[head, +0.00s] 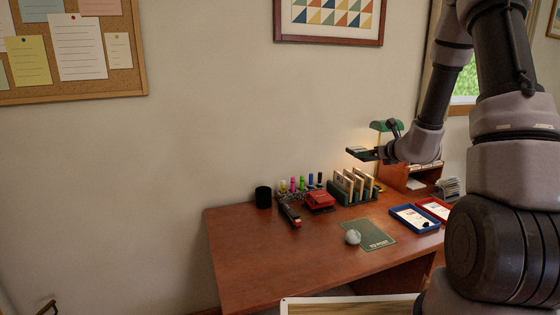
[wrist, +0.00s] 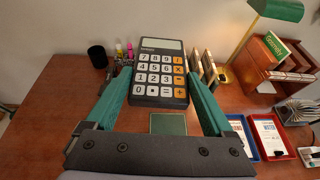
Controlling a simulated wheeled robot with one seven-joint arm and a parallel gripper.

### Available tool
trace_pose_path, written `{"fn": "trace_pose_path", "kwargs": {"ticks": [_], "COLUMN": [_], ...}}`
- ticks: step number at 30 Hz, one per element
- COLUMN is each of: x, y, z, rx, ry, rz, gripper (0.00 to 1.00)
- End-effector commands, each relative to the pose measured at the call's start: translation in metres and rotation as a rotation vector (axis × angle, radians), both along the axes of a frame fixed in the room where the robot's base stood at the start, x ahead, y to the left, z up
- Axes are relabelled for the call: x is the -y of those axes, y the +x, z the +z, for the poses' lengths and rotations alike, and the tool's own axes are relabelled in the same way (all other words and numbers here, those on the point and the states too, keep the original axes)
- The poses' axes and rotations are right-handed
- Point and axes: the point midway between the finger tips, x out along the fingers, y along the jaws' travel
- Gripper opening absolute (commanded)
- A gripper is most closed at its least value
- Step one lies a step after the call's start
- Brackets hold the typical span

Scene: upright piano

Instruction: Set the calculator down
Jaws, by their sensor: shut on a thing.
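The calculator (wrist: 160,75) is dark with white and orange keys and a grey display. In the wrist view it sits between the two green fingers of my gripper (wrist: 160,88), its keys facing the camera. My gripper is shut on it. In the head view the calculator (head: 362,154) is a thin dark slab held level in my gripper (head: 378,154), well above the desk (head: 250,240) and apart from it. It hangs over the back right part of the desk, near the green lamp.
A green mat (head: 370,234) with a round glass weight (head: 353,237) lies mid-desk. Behind are a card holder (head: 352,190), red object (head: 320,200), stapler (head: 290,213) and black cup (head: 263,197). Blue (head: 415,218) and red (head: 436,208) trays lie right. The desk's left front is bare.

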Motion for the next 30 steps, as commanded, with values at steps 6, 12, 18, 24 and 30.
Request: {"fn": "trace_pose_path", "kwargs": {"ticks": [6,12,18,24,30], "x": [-0.017,-0.020,-0.020,-0.020,-0.019], "y": [-0.017,-0.019,-0.019,-0.018,-0.018], "z": [0.026,0.028,0.028,0.028,0.028], "rx": [0.002,0.001,0.001,0.002,0.002], "ry": [0.004,0.006,0.006,0.006,0.007], "rz": [0.003,0.004,0.004,0.005,0.002], "gripper": [0.27,0.27,0.27,0.27,0.27]}}
